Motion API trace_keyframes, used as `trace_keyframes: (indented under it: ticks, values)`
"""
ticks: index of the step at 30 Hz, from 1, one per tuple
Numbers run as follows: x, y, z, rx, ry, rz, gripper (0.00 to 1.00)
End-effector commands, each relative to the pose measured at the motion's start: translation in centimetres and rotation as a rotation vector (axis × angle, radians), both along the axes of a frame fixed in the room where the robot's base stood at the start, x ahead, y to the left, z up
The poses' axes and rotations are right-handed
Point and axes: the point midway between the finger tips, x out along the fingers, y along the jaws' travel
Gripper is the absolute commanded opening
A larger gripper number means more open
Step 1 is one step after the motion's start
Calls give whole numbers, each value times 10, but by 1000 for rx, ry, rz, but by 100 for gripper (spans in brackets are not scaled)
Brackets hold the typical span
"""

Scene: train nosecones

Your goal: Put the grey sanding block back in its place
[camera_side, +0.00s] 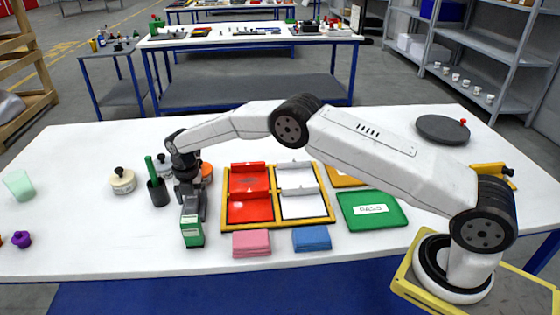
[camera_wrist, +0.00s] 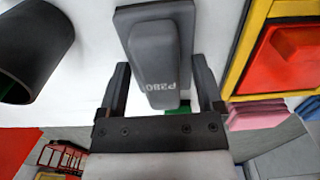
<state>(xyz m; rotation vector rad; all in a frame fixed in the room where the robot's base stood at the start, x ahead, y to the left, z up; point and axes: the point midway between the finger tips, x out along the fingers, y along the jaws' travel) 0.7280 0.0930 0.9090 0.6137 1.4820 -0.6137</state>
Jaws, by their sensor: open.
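The grey sanding block (camera_wrist: 157,62), marked P280, shows in the wrist view with a wider grey base at its far end. My gripper (camera_wrist: 163,78) is open, with one dark finger on each side of the block and a visible gap on both sides. In the side view my gripper (camera_side: 191,207) is low over the front left of the table, left of the yellow-framed tray (camera_side: 226,211). There the block is hard to tell from the dark gripper. A green piece with a pale label (camera_side: 193,233) shows at the gripper's lower end. The block's place cannot be made out.
A dark cup (camera_side: 158,192) with a green-handled tool stands close left of my gripper; it also shows in the wrist view (camera_wrist: 32,48). Pink pads (camera_side: 251,244) and blue pads (camera_side: 311,239) lie before the tray. A green PASS tray (camera_side: 370,224) is farther right.

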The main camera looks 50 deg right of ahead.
Motion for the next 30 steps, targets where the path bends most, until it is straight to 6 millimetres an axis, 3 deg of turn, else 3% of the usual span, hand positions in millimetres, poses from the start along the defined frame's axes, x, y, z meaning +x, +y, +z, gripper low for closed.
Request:
trace_keyframes:
  ticks: [8, 24, 30]
  values:
    - [0, 0, 17, 0, -1, 0, 85]
    - [0, 0, 98, 1, -2, 0, 85]
    - [0, 0, 117, 0, 0, 0, 85]
